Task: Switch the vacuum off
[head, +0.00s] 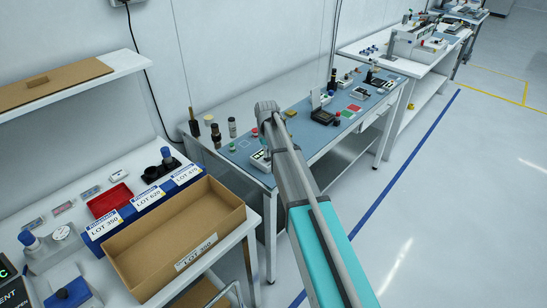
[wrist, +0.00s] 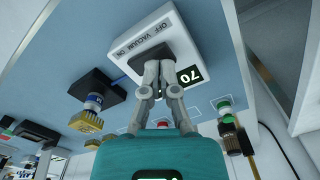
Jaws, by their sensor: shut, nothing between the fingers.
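In the wrist view, the white vacuum box (wrist: 184,24) fills the upper middle. Its label reads OFF, VACUUM and ON, and its small dark display (wrist: 190,76) reads 70. A black switch part (wrist: 182,44) sits on its face beside the label. My gripper (wrist: 159,66) is shut and empty, its fingertips at the black part. I cannot tell whether they touch it. The fingers hide much of the switch, so its setting cannot be read. In the head view, a white box on the blue bench (head: 259,160) stands left of my arm, which hides the gripper.
In the head view, an open cardboard box (head: 210,213) sits on the nearer table. The floor right of the benches is clear.

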